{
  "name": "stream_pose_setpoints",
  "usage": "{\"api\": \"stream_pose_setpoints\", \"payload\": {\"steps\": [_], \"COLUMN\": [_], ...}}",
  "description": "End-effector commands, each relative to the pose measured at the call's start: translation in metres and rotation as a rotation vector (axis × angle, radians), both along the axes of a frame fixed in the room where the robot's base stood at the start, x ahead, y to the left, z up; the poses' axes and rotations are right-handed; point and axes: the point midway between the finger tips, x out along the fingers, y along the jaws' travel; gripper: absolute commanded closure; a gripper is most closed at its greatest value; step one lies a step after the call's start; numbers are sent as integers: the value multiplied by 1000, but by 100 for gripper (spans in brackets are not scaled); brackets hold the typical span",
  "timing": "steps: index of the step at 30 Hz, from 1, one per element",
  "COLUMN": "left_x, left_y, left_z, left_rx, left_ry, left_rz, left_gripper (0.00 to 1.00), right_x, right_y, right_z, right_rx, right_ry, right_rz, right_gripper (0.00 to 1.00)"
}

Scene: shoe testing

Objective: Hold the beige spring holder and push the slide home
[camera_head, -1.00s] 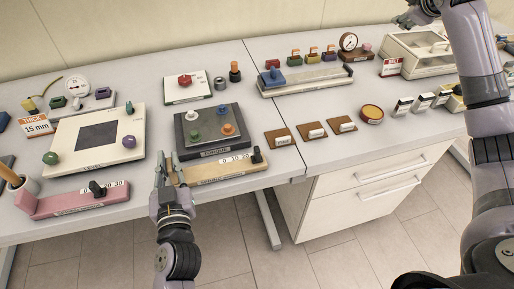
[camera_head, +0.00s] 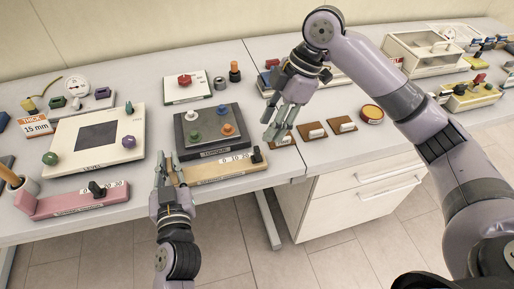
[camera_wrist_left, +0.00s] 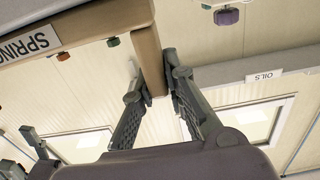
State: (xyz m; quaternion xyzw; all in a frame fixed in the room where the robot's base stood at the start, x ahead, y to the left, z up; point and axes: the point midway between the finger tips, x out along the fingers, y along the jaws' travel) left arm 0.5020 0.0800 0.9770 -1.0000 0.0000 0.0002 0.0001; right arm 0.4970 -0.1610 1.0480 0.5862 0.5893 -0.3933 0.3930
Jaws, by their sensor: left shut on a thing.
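The beige spring holder (camera_head: 222,168) lies along the front of the table, with a 0-10-20 scale and a black slide knob (camera_head: 257,155) near its right end. In the left wrist view the holder (camera_wrist_left: 90,28) shows its SPRING label. My left gripper (camera_head: 168,168) is shut on the holder's left end, one finger on each side of it in the wrist view (camera_wrist_left: 153,82). My right gripper (camera_head: 270,128) hangs in the air up and to the right of the knob, fingers pointing down and apart, with nothing seen between them.
A dark torque plate (camera_head: 213,145) with coloured knobs stands right behind the holder. A pink bar (camera_head: 75,200) with a similar scale lies to the left. Brown pads with white blocks (camera_head: 312,132) lie to the right. The table's front edge is close to the holder.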

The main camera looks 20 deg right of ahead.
Motion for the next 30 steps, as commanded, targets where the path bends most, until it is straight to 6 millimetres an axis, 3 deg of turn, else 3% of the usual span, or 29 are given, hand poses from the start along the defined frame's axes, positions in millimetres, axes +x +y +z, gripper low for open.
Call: {"api": "stream_pose_setpoints", "payload": {"steps": [6,12,18,26,30], "left_x": [0,0,0,0,0], "left_y": [0,0,0,0,0], "left_z": [0,0,0,0,0], "left_rx": [-2,-2,-2,-2,-2], "left_ry": [0,0,0,0,0], "left_rz": [-1,-1,-1,-1,-1], "left_gripper": [100,100,100,100,100], "right_x": [-1,0,1,1,1], "right_y": [18,30,34,34,34], "right_z": [-43,-71,-83,-84,-84], "right_rx": [1,2,1,1,1], "right_ry": [2,1,-1,-2,-2], "right_rz": [0,-2,-3,-3,-3], "right_gripper": [62,62,62,62,70]}}
